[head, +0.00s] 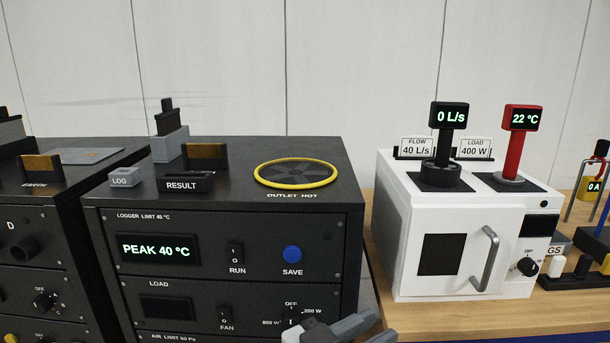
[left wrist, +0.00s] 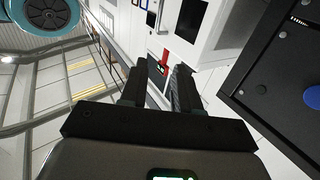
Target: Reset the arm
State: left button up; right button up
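My left gripper (head: 352,328) shows at the bottom edge of the head view, in front of the lower right of the black logger unit (head: 345,225). Only grey parts of it show there, close to the load knob (head: 291,318); I cannot tell whether it touches the panel. In the left wrist view its two dark fingers (left wrist: 159,78) stand apart with nothing held between them. My right gripper is in neither view.
A white cabinet (head: 400,235) with a handle stands on the wooden bench (head: 450,318) at right. A black meter (head: 449,115) and a red meter (head: 522,120) stand on it. Another black unit (head: 50,215) is at left.

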pick_arm(q)
jog(key=w+a+f+n+y+p, duration=0.35)
jog(key=a+f, duration=0.25)
jog(key=f, duration=0.5)
jog(key=w+a+f+n+y+p, duration=0.2)
jog(key=a+f+n+y, duration=0.4)
jog(key=f, duration=0.6)
jog(key=s+a+f+n+g+p, duration=0.1)
jog(key=s+a+f+g, duration=0.15)
jog(key=f, duration=0.25)
jog(key=s+a+f+n+g+p, duration=0.1)
jog(key=s+a+f+n, duration=0.1)
jog(key=s+a+f, duration=0.3)
jog(key=s+a+f+n+g+y, duration=0.1)
jog(key=s+f+g, duration=0.4)
jog(key=s, duration=0.8)
notch_tip(320, 180, down, 3)
jog(key=shift+a+r+y, duration=0.1)
jog(key=shift+a+y, duration=0.1)
jog(key=shift+y, duration=0.25)
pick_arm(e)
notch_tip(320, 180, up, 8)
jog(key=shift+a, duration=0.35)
pick_arm(q)
jog(key=shift+n, duration=0.25)
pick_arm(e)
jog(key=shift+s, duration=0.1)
